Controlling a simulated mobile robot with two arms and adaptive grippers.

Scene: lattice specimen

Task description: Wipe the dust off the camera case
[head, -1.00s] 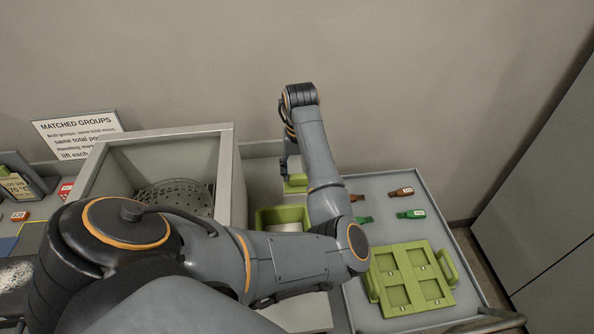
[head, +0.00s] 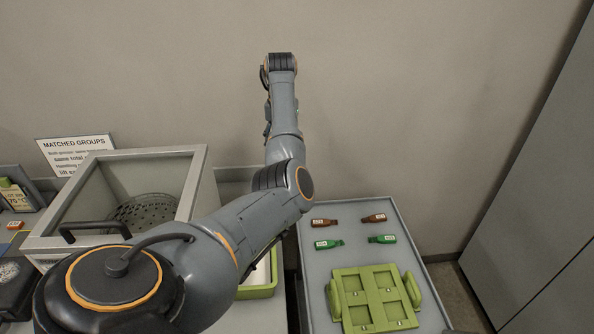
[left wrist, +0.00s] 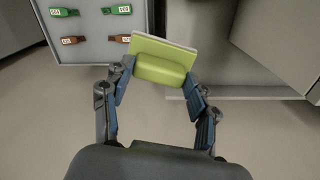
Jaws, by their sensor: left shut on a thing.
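My left gripper (left wrist: 160,78) is shut on a green block with a pale flat pad (left wrist: 163,63), seen in the left wrist view. In the head view the left arm reaches up and away, and its gripper and the block are hidden behind my own arm. A dark box with a pale, speckled top (head: 10,271) sits at the left edge of the head view, partly cut off. It may be the camera case. My right gripper is not in view.
A large grey open bin (head: 195,180) with a perforated basket (head: 146,208) stands left of the arm. A green tray (head: 258,292) is partly hidden by my arm. The grey tabletop (head: 335,262) on the right holds several green and brown tags and a green rack (head: 374,298).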

